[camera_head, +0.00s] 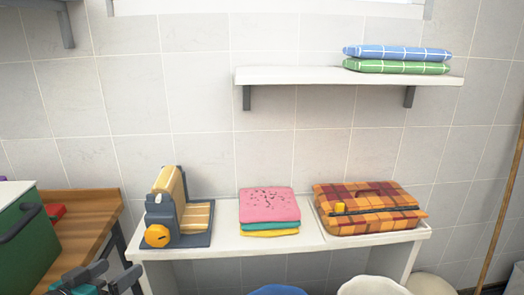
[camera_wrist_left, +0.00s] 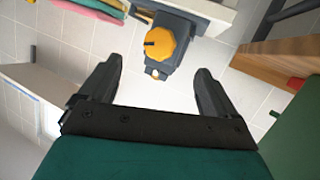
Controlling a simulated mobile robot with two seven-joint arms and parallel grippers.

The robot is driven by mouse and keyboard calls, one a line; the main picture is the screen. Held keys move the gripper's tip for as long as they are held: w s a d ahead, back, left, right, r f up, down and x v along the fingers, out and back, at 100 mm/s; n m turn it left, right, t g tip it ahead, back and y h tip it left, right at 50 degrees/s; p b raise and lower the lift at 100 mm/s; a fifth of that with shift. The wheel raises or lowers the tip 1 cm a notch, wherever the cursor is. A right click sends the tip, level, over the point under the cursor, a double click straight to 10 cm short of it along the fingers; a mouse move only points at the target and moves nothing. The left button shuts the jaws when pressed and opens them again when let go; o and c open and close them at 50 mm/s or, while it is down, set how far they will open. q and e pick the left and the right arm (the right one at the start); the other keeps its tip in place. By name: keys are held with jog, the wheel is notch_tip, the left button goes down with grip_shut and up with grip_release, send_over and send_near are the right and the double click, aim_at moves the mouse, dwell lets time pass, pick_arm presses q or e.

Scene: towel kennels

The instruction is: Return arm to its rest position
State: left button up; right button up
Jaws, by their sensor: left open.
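My left gripper (camera_head: 117,269) is at the bottom left of the head view, low in front of the white table (camera_head: 270,241). In the left wrist view its two fingers (camera_wrist_left: 157,68) are spread apart with nothing between them. A grey device with a yellow knob (camera_head: 157,235) stands on the left of the table; it also shows beyond the fingertips in the left wrist view (camera_wrist_left: 160,44), apart from them. My right gripper is not in view.
Pink, green and yellow folded towels (camera_head: 269,205) and an orange plaid bag (camera_head: 370,208) are on the table. Blue and green towels (camera_head: 397,59) lie on a wall shelf (camera_head: 290,75). A wooden bench (camera_head: 85,215) and a green box (camera_head: 25,245) are at left.

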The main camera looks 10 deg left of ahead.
pick_arm(q)
jog(key=s+d+f+m+g, duration=0.1)
jog(key=s+d+f, duration=0.5)
jog(key=d+f, duration=0.2)
jog(key=s+d+f+m+g, duration=0.2)
jog(key=s+d+f, duration=0.4)
jog(key=d+f, duration=0.3)
jog(key=shift+d+g, duration=0.3)
jog(key=shift+d, duration=0.9)
jog(key=shift+a, duration=0.1)
